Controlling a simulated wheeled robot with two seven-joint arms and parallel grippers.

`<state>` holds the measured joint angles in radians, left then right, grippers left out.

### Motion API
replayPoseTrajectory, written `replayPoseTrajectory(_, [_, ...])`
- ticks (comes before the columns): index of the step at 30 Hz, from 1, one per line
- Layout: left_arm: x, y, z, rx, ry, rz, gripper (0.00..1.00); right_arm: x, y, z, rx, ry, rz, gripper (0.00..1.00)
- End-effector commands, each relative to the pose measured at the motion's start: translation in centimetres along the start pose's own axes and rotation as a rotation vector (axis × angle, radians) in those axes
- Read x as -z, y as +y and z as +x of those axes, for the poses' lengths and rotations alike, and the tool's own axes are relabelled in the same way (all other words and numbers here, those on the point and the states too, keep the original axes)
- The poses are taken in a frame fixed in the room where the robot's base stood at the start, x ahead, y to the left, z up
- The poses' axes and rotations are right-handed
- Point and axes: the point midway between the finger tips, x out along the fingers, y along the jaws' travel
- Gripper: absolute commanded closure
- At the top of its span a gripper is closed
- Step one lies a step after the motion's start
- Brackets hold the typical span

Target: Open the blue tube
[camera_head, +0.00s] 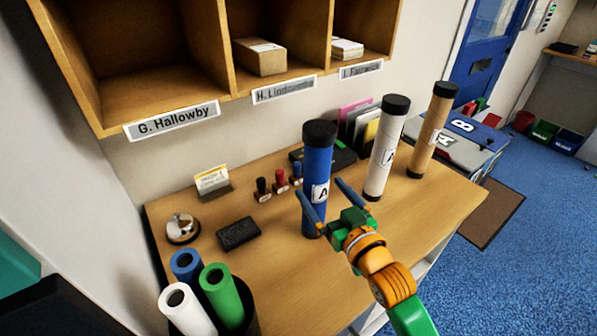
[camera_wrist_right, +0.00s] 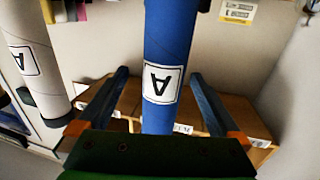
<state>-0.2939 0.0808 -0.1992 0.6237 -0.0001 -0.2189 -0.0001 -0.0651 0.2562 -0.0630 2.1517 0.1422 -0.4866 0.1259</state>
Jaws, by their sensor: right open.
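The blue tube (camera_head: 317,165) stands upright on the table with a black cap (camera_head: 320,132) on its top and a white label marked A. My right gripper (camera_head: 319,187) is open, with its two blue fingers on either side of the tube's lower half around the label. In the right wrist view, which looks upside down, the blue tube (camera_wrist_right: 170,40) runs between the open fingers (camera_wrist_right: 160,73), with gaps on both sides. The cap is outside the wrist view. My left gripper is not in view.
A white tube (camera_head: 385,155) and a brown tube (camera_head: 433,130), both black-capped, stand to the right on the table (camera_head: 285,275). Several stamps (camera_head: 280,181), a black box (camera_head: 238,233) and a bin of rolls (camera_head: 252,318) are left. Wooden shelves (camera_head: 140,60) hang behind.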

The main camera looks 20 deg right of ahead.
Motion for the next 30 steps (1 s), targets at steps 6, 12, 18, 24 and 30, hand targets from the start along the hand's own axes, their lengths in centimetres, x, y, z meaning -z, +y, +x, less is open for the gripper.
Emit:
replayPoseTrajectory(6, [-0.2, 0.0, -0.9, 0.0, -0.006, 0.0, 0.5, 0.3, -0.1, 2.4, 0.0, 0.004, 0.001, 0.0])
replayPoseTrajectory(12, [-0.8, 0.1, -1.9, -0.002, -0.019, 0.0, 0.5, 0.3, -0.5, 6.0, -0.001, 0.004, 0.0, 0.0])
replayPoseTrajectory(18, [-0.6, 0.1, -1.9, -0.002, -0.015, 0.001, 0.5, 0.0, -0.6, 7.1, 0.0, 0.003, -0.001, 0.0])
replayPoseTrajectory(24, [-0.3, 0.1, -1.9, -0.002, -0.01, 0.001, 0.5, 0.0, -0.6, 7.1, 0.0, 0.002, -0.001, 0.24])
replayPoseTrajectory(30, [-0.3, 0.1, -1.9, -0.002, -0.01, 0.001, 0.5, 0.0, -0.5, 7.1, 0.0, 0.002, -0.001, 0.78])
